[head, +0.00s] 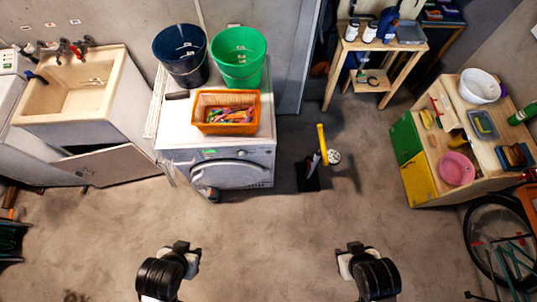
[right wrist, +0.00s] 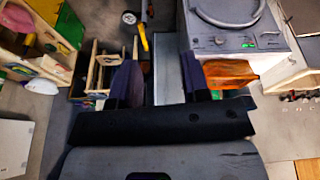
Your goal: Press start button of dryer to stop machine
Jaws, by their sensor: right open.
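The white front-loading dryer (head: 172,132) stands left of centre in the head view, its round door (head: 243,175) facing me. Its control strip has a green display (head: 210,152) and a knob (head: 242,153). In the right wrist view the dryer (right wrist: 270,38) is at the upper right, turned over, with its green display (right wrist: 248,44) and knob (right wrist: 220,41). The start button is too small to pick out. My right gripper (right wrist: 160,84) is open and empty, well away from the dryer. My left gripper (head: 183,248) is in front of the dryer; its jaws are unclear.
An orange basket (head: 226,97) of clothespins, a dark bucket (head: 181,55) and a green bucket (head: 238,56) stand on top of the dryer. A sink (head: 75,85) is to the left. A yellow-handled tool (head: 322,142) stands right of the dryer. The floor in front is clear.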

